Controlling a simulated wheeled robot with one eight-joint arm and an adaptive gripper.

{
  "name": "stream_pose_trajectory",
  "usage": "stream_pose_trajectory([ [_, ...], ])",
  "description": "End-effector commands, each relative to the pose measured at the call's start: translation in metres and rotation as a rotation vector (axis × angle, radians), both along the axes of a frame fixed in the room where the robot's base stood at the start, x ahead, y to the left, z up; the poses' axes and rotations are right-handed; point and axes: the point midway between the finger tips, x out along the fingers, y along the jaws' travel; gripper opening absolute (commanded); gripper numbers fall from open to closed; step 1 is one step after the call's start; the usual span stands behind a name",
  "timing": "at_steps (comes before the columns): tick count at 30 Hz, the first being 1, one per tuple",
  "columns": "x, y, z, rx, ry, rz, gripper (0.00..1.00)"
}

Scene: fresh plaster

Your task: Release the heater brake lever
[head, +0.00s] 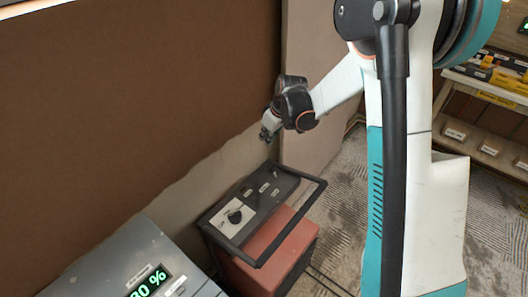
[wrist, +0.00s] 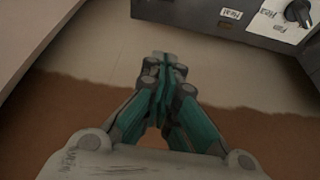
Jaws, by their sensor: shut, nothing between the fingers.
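The heater (head: 272,258) is a reddish box with a dark top panel and a black tube frame, standing against the wall at lower middle of the head view. A dark knob on a white label plate (head: 235,215) sits on its panel, and small labels lie farther along. In the wrist view the dark panel (wrist: 205,12) runs along the top, with the knob (wrist: 298,12) at top right. I cannot make out a brake lever in either view. My gripper (head: 268,133) is above and beyond the panel's far end, near the wall; its fingers (wrist: 164,62) are shut and empty.
A grey cabinet (head: 125,262) with a green percent display stands at lower left. The brown wall (head: 130,110) with a paler lower band is close to my gripper. A shelf (head: 485,90) with yellow boxes is at right. Patterned floor (head: 345,205) is clear right of the heater.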

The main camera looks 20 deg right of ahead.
Motion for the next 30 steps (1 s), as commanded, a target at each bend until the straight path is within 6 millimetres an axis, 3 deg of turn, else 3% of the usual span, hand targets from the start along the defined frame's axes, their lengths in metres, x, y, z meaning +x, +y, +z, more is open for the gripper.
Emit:
stream_pose_trajectory([
  [3, 0.011, 0.0, -0.019, 0.001, 0.01, 0.031, 0.0],
  [7, 0.015, 0.0, -0.031, 0.003, 0.014, 0.05, 0.0],
  [22, 0.018, 0.001, -0.04, 0.003, 0.015, 0.054, 0.0],
  [30, 0.029, 0.01, -0.082, 0.003, 0.015, 0.054, 0.0],
])
